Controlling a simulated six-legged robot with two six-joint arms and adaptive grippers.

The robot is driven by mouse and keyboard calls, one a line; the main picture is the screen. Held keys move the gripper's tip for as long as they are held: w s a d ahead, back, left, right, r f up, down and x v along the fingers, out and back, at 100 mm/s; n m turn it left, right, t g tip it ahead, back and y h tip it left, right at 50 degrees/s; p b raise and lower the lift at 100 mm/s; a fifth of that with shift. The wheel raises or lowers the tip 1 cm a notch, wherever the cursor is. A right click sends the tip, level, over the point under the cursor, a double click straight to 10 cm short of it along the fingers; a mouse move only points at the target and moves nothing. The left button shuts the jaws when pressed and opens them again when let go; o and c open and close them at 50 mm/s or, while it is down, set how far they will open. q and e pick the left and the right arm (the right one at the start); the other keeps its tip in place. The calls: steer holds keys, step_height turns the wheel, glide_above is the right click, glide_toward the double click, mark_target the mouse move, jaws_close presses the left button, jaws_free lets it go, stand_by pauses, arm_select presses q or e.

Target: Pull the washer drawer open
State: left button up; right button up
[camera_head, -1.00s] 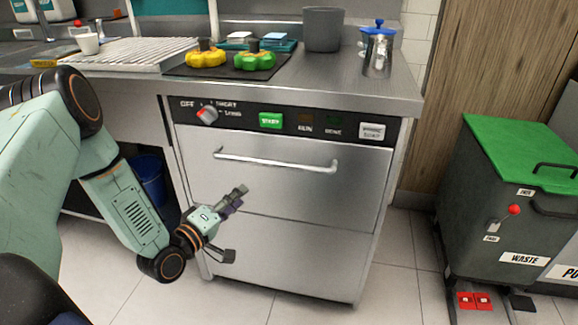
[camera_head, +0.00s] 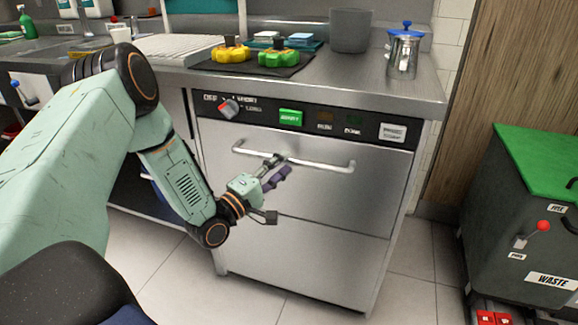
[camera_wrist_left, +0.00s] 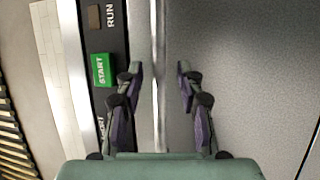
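The washer (camera_head: 310,265) is a steel under-counter unit with a dark control strip. Its drawer front (camera_head: 345,200) looks closed and flush, and a horizontal bar handle (camera_head: 325,164) runs across its upper part. My left gripper (camera_head: 277,169) is at the middle of the handle. In the left wrist view, the left gripper (camera_wrist_left: 160,75) is open, with one finger on each side of the handle bar (camera_wrist_left: 158,110). Gaps show between the fingers and the bar. My right gripper is in neither view.
The steel counter (camera_head: 405,93) above holds a grey pot (camera_head: 350,31), a blue-lidded jug (camera_head: 403,52) and yellow and green items on a dark mat. A green-lidded waste bin (camera_head: 520,230) stands to the right. Tiled floor is clear between the bin and the washer.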

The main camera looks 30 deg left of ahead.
mark_target(313, 145)
arm_select(q)
steer(key=shift+b+x, duration=0.3)
steer(key=shift+x, duration=1.05)
steer(key=shift+c, duration=0.4)
steer(key=shift+d, duration=0.1)
jaws_close()
